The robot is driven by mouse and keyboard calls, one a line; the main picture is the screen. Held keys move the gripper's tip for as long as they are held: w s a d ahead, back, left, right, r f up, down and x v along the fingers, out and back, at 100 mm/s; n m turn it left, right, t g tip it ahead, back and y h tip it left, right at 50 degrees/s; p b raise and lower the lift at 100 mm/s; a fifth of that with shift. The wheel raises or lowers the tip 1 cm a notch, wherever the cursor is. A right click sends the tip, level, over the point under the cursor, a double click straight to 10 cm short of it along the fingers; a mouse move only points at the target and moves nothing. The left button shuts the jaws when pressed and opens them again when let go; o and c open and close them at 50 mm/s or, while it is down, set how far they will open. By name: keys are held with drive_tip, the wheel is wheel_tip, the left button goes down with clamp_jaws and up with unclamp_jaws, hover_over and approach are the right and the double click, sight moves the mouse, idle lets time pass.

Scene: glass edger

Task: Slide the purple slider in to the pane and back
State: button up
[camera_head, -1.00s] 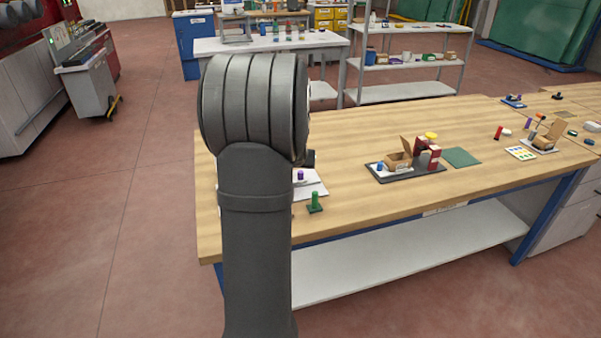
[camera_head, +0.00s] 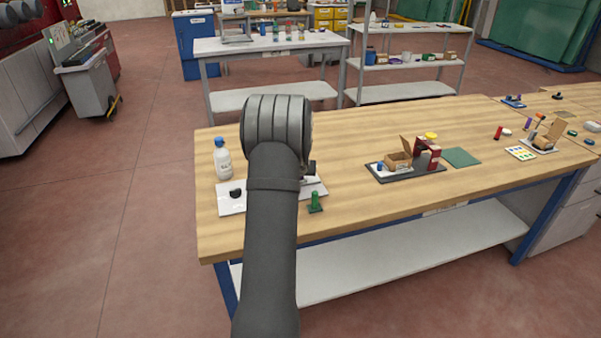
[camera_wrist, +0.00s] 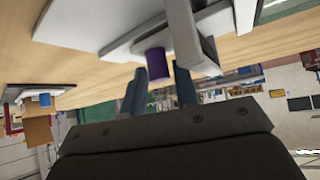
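The purple slider (camera_wrist: 157,65) shows in the wrist view as a short purple knob below the white and grey fixture (camera_wrist: 110,25). My gripper (camera_wrist: 159,90) is open, with its two dark fingers apart and the knob in the gap between them in the picture. I cannot tell whether either finger touches it. A pale grey bar (camera_wrist: 190,35) of the fixture runs close to the right finger. I cannot make out the pane for certain. In the head view my arm hides the slider; only parts of the white base plate (camera_head: 232,203) show.
A white bottle with a blue cap (camera_head: 222,160) stands behind the plate's left end. A green handled piece (camera_head: 315,203) stands at its right front. A dark tray (camera_head: 405,172) with an open carton lies further right on the wooden bench (camera_head: 350,140).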

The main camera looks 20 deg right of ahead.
drive_tip(key=shift+w+d+f, duration=0.1)
drive_tip(key=shift+w+f, duration=0.1)
drive_tip(key=shift+c, duration=0.5)
clamp_jaws()
drive_tip(key=shift+d, duration=2.3)
drive_tip(key=shift+o, duration=0.5)
unclamp_jaws()
drive_tip(key=shift+d, duration=0.15)
drive_tip(key=shift+a, duration=0.2)
